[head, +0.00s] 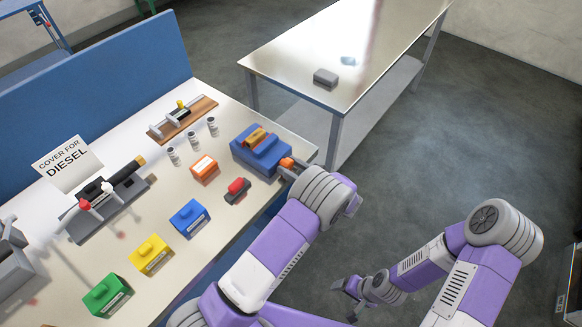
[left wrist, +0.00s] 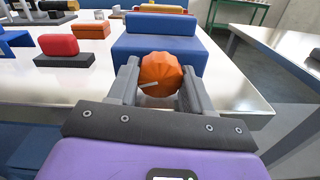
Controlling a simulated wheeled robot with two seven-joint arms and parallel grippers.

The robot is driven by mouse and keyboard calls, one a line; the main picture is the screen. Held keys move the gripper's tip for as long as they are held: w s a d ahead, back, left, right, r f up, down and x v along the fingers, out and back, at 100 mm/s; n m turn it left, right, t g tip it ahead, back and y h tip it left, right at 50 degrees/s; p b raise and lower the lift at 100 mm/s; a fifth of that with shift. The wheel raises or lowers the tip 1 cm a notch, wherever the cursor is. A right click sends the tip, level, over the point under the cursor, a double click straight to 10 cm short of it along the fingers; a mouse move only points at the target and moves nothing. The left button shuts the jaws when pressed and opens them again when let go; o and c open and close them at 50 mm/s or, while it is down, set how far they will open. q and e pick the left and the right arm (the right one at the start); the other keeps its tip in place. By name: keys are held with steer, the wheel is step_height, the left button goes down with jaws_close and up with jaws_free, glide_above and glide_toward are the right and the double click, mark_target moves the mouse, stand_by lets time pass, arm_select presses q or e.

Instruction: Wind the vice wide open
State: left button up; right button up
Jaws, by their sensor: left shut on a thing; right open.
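The blue vice (head: 258,148) sits at the right end of the white bench, with an orange-brown piece (head: 255,137) on its top. Its orange knob (head: 287,163) faces my left arm. In the left wrist view the ribbed orange knob (left wrist: 162,74) lies between the two fingers of my left gripper (left wrist: 160,88), in front of the blue vice body (left wrist: 160,45). My left gripper (head: 291,168) is shut on the knob. The jaw gap of the vice is hard to make out. My right gripper (head: 352,300) is open and empty, low over the floor, away from the bench.
A red-topped grey block (head: 237,190) and an orange box (head: 204,168) stand beside the vice. Blue (head: 189,218), yellow (head: 151,255) and green (head: 107,294) boxes line the bench front. A steel table (head: 345,45) stands behind.

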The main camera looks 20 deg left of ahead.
arm_select(q)
steer(key=shift+d+f+n+b, duration=0.1)
steer(key=shift+f+n+b, duration=0.05)
steer(key=shift+n+b, duration=0.65)
steer(key=n, duration=0.2)
steer(key=shift+n+b, duration=0.3)
steer(key=shift+b, duration=0.1)
steer(key=o, duration=1)
steer(key=shift+o, duration=0.2)
steer(key=v, duration=0.7)
steer(key=shift+s+d+p, duration=0.15)
steer(key=shift+d+p, duration=0.05)
steer(key=shift+p, duration=0.1)
